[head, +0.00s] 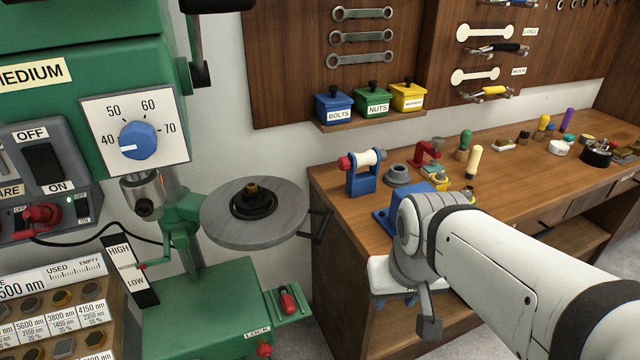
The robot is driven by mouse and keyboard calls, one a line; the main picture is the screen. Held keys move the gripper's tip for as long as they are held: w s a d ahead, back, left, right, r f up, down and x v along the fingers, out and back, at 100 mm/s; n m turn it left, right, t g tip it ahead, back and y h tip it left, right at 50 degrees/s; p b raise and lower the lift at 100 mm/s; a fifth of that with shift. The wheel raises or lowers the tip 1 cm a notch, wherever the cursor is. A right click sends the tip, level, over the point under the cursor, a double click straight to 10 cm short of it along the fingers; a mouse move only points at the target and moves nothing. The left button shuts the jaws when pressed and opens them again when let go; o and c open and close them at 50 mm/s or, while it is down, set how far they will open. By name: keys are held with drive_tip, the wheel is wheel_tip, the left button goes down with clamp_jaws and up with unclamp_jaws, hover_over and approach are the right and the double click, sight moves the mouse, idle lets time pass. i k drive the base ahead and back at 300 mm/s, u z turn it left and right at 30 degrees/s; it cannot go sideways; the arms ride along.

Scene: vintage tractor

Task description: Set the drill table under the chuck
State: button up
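The drill table (220,222) is a round grey disc on the green drill press. It sits to the right of the chuck (146,190), not beneath it. A black ring (254,207) with a small brass piece (252,189) in its middle stands on the disc. A dark handle (318,226) sticks out at the disc's right edge. A green bracket (181,225) is on the column at the disc's left. My gripper (394,292) is at the right of the table, apart from it, in front of the bench. Its fingers are small and partly hidden, so I cannot tell their opening.
A red lever marked LOCK (264,349) and a red-handled lever (288,301) are on the green base (205,300). A HIGH/LOW plate (128,270) stands at left. The wooden bench (480,205) with a blue-and-red tool (362,172) lies behind my arm.

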sight(217, 215)
drive_tip(key=z, duration=0.1)
drive_tip(key=k, duration=0.85)
drive_tip(key=u, duration=0.6)
drive_tip(key=i, duration=1)
drive_tip(key=u, duration=0.05)
